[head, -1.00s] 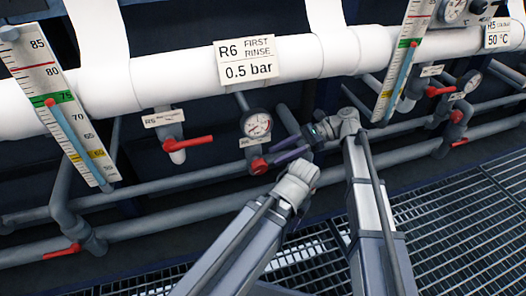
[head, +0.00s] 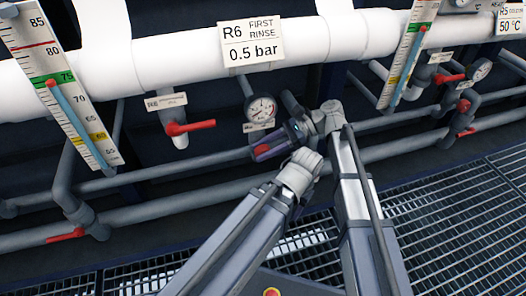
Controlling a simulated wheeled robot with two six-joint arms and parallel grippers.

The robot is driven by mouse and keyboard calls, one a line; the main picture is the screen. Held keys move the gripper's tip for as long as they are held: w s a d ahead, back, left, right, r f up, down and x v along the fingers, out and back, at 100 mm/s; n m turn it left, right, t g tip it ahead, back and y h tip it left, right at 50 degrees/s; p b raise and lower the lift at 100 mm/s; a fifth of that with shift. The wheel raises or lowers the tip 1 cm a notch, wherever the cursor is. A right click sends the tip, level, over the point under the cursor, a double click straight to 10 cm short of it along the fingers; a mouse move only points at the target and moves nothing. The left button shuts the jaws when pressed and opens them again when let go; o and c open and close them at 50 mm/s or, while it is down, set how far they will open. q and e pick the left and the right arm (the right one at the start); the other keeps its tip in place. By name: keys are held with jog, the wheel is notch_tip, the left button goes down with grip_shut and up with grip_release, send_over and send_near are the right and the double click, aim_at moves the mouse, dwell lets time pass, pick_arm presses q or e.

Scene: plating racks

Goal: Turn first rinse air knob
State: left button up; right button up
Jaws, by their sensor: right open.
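The first rinse air knob (head: 261,149) is small and red, below the round pressure gauge (head: 262,108) under the sign "R6 FIRST RINSE 0.5 bar" (head: 251,41). My right gripper (head: 268,147) reaches it from the right with its purple fingers at the knob. The fingers are open and seem to lie on either side of it, one above and one below. I cannot tell whether they touch it. Part of the knob is hidden by the fingers. My left gripper is not visible; only grey arm links show at the lower middle.
A red-handled valve (head: 188,127) hangs left of the gauge. A thermometer scale (head: 66,95) stands at the far left, another (head: 409,55) at the right. Grey pipes (head: 160,170) run behind the gripper. Floor grating (head: 460,215) lies open at lower right.

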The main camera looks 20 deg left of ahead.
jog(key=shift+a, duration=0.1)
grip_shut()
dwell(0.3)
jog(key=y+b, duration=0.1)
jog(key=b, duration=0.3)
jog(key=shift+f+g, duration=0.4)
jog(key=shift+r+g+y+b, duration=0.25)
jog(key=shift+g+y+b, duration=0.05)
jog(key=shift+y+b, duration=0.35)
jog(key=shift+r, duration=0.1)
